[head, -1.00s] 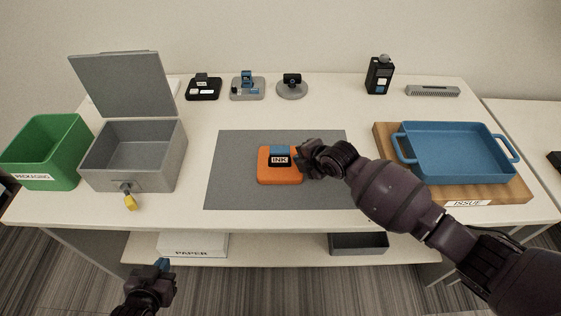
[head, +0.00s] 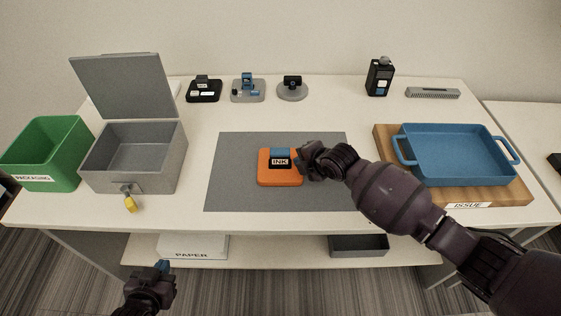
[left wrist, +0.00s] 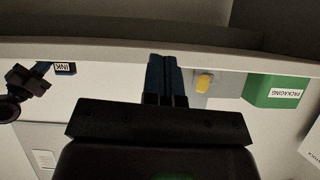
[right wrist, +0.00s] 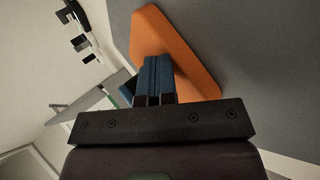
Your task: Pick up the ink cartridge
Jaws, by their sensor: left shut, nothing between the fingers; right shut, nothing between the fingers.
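The ink cartridge (head: 279,160), black with a white INK label and a blue top, sits upright on an orange block (head: 279,181) on the grey mat. My right gripper (head: 302,162) is shut and empty just to the right of the cartridge, above the block's right edge. In the right wrist view its blue fingers (right wrist: 154,75) are together over the orange block (right wrist: 172,42), and the cartridge is mostly hidden behind them. My left gripper (head: 162,266) is shut and empty, low in front of the table. Its closed fingers also show in the left wrist view (left wrist: 165,75).
An open grey lidded box (head: 135,155) and a green packaging bin (head: 45,152) stand at the left. A blue tray (head: 455,155) on a wooden board is at the right. Several small devices line the back. The grey mat (head: 235,195) is otherwise clear.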

